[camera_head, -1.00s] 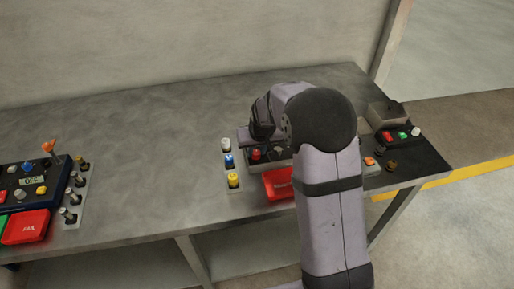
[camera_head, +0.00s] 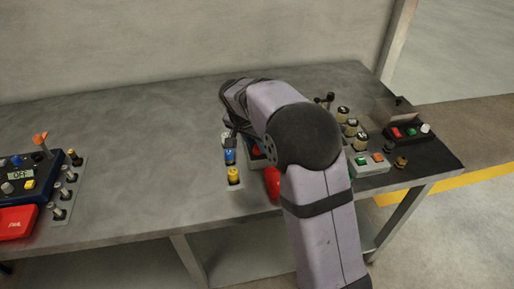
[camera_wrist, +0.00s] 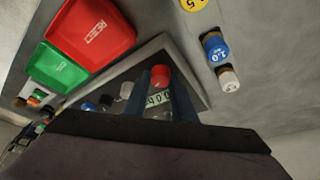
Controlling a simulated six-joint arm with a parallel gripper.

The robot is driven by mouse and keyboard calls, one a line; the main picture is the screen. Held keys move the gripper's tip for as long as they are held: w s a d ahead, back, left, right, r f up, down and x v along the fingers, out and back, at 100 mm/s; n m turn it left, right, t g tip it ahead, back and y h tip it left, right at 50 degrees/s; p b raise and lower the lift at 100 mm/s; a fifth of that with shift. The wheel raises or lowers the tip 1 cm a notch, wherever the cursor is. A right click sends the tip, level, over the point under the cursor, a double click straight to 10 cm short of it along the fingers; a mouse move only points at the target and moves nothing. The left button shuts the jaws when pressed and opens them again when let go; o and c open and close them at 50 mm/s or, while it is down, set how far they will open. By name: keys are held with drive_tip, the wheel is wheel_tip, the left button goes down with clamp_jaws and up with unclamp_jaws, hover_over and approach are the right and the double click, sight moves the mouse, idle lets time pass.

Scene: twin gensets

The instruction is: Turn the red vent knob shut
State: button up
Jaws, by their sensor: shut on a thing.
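The red vent knob (camera_wrist: 160,77) shows in the wrist view between the two dark blue fingers of my gripper (camera_wrist: 161,87). My gripper is shut on it. The knob stands on a grey panel (camera_wrist: 189,78), beside a small numeric display (camera_wrist: 158,99) partly hidden by the fingers. In the head view the red knob (camera_head: 256,150) shows only in part, left of my arm. My wrist hides most of the panel and the fingertips there. I cannot tell the knob's turned position.
White, blue (camera_head: 230,156) and yellow (camera_head: 233,176) capped pieces stand in a row left of the panel. A red tray (camera_wrist: 92,35) and green tray (camera_wrist: 60,70) lie close by. Gauges (camera_head: 349,128) and button boxes stand right of my arm. The bench is clear between the panels.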

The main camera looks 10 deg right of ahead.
sight(251, 159)
drive_tip(key=shift+m, duration=0.3)
drive_tip(key=o, duration=1)
drive_tip(key=shift+r, duration=0.1)
drive_tip(key=shift+b+v, duration=0.85)
drive_tip(key=shift+v, duration=2.8)
drive_tip(key=s+d+f+n, duration=0.1)
drive_tip(key=s+f, duration=0.1)
drive_tip(key=s, duration=0.2)
drive_tip(key=s+f+n+g+y+p, duration=0.1)
drive_tip(key=s+f+n, duration=0.1)
drive_tip(key=s, duration=0.3)
drive_tip(key=s+d+f+n+g, duration=0.1)
drive_tip(key=s+f+n, duration=0.1)
drive_tip(key=s, duration=0.2)
drive_tip(key=shift+s+d+f+y, duration=0.1)
drive_tip(key=shift+s+d+y, duration=0.2)
drive_tip(key=shift+s+d, duration=0.1)
drive_tip(key=s+f+n, duration=0.1)
drive_tip(key=s+f, duration=0.1)
drive_tip(key=s, duration=0.3)
drive_tip(key=s+f+n+g+y+p, duration=0.1)
drive_tip(key=s+f, duration=0.1)
drive_tip(key=s, duration=0.2)
drive_tip(key=s+f+n, duration=0.1)
drive_tip(key=s+n, duration=0.1)
drive_tip(key=s, duration=0.3)
drive_tip(key=shift+s+d+f+y, duration=0.1)
drive_tip(key=shift+s+f+y, duration=0.2)
drive_tip(key=shift+f, duration=0.1)
